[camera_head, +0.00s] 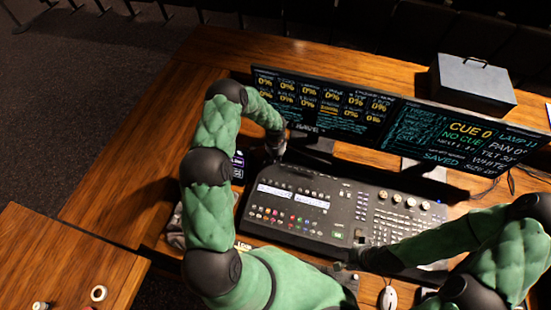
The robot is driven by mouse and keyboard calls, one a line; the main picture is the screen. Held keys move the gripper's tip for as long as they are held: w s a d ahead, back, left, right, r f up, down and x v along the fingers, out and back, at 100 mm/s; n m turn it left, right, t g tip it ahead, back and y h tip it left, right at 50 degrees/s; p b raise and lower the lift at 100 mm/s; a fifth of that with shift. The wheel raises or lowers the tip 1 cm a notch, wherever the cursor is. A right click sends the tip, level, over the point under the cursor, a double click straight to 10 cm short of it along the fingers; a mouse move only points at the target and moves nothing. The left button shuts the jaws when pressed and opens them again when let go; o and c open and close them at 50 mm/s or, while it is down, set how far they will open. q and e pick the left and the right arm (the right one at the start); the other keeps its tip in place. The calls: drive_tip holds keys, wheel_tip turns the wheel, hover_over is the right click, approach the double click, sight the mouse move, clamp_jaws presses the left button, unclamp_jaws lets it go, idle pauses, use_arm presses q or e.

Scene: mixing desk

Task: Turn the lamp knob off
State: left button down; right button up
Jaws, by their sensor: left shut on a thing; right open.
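My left gripper (275,150) reaches down at the back left corner of the mixing console (300,207), in front of the left screen. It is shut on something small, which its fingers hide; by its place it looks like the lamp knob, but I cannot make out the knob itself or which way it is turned. My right gripper (352,257) is low over the front edge of the console, near its middle. It is open, with its fingers small and dark in this view.
Two wide screens (325,103) stand behind the console, the right one (465,140) reading "CUE 0". A grey metal box (473,82) is at the back right. A white mouse (388,297) lies in front. The wooden desk (150,130) is clear at the left.

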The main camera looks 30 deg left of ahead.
sight(276, 159)
use_arm(q)
drive_tip(key=shift+f+n+b, duration=0.15)
drive_tip(key=shift+n+b, duration=0.45)
drive_tip(key=shift+b, duration=0.25)
drive_tip(key=shift+n+b, duration=0.4)
drive_tip(key=shift+n, duration=0.1)
drive_tip(key=c, duration=1.4)
unclamp_jaws()
drive_tip(key=shift+r, duration=0.2)
wheel_tip(276, 159, up, 12)
